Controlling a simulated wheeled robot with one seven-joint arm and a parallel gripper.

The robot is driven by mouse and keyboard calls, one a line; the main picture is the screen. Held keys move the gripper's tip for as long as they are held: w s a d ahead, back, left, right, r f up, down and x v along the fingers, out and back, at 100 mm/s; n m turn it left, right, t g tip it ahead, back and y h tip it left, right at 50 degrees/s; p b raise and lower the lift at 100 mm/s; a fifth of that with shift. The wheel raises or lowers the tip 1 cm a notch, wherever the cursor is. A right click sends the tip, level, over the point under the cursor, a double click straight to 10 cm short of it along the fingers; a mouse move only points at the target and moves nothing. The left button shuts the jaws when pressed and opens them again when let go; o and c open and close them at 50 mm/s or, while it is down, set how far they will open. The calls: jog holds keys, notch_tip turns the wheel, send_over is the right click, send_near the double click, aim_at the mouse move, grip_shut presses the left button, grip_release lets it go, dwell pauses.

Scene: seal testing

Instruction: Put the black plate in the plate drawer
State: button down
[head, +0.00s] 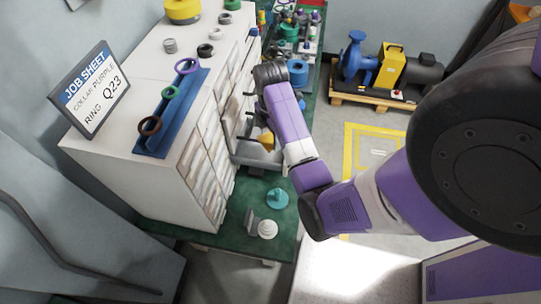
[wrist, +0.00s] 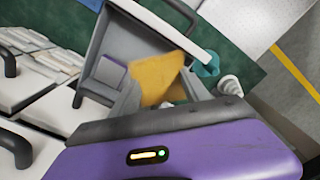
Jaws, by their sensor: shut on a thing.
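A grey drawer (wrist: 140,35) stands open from the cabinet in the wrist view; it also shows in the head view (head: 246,159). In the head view my arm bends over and down in front of the cabinet, hiding most of the gripper.
The white cabinet (head: 165,185) carries a job sheet (head: 94,90) and a blue rack (head: 172,115) with rings. A teal part (head: 277,198) and a white part (head: 267,229) stand on the green bench near the drawer. A pump (head: 357,55) stands on a pallet behind.

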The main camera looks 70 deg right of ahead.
aim_at(271, 157)
jog(key=shift+d+f, duration=0.1)
jog(key=shift+f, duration=4.2)
jog(key=shift+f, duration=0.15)
jog(key=c, duration=0.8)
grip_release()
